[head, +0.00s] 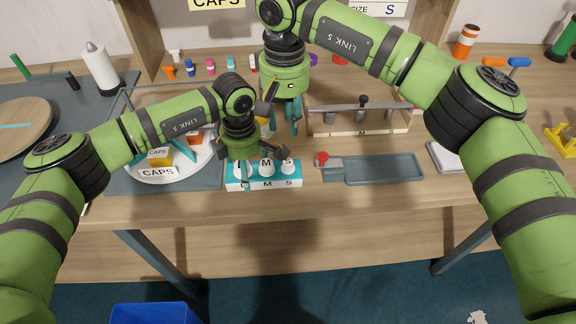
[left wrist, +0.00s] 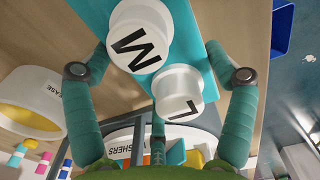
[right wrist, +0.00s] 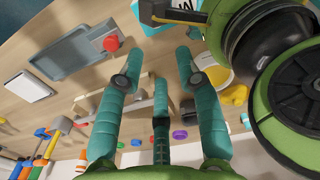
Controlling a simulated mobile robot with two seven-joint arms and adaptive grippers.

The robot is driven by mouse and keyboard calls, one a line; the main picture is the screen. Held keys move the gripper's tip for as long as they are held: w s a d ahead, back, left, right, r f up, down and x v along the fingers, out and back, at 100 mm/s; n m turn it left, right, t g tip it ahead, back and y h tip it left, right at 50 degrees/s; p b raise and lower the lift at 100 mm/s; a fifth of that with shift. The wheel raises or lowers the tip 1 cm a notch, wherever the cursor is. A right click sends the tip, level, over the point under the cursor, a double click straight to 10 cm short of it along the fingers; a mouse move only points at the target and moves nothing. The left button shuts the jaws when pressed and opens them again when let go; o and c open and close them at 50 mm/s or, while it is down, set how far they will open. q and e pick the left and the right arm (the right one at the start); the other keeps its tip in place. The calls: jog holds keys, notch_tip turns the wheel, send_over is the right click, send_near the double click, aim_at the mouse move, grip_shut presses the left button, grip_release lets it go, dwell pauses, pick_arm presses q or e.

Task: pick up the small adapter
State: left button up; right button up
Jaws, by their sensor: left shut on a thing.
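The small adapter (head: 288,168) is a white cap at the right end of a teal-and-white block (head: 264,184), above its S label. The medium adapter (head: 266,168), marked M, stands beside it. In the left wrist view the M adapter (left wrist: 138,38) and the L adapter (left wrist: 180,92) show; the small one is out of sight. My right gripper (right wrist: 157,55) is open and empty, and in the head view hangs behind the block (head: 293,118).
A grey tray (head: 385,168) with a red knob (head: 322,157) lies right of the block. A wooden rack with a metal bar (head: 360,122) stands behind it. A round CAPS tray (head: 160,172) is at left. Bare tabletop lies in front.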

send_over(288, 161)
jog(key=f, duration=0.6)
jog(key=shift+w+a+f, duration=0.1)
jog(key=shift+w+a, duration=0.1)
jog(key=shift+w, duration=0.05)
jog(key=f, duration=0.4)
jog(key=shift+s+d+f, duration=0.1)
jog(key=shift+s+d, duration=0.1)
jog(key=shift+s, duration=0.1)
jog(key=shift+f, duration=0.5)
grip_shut()
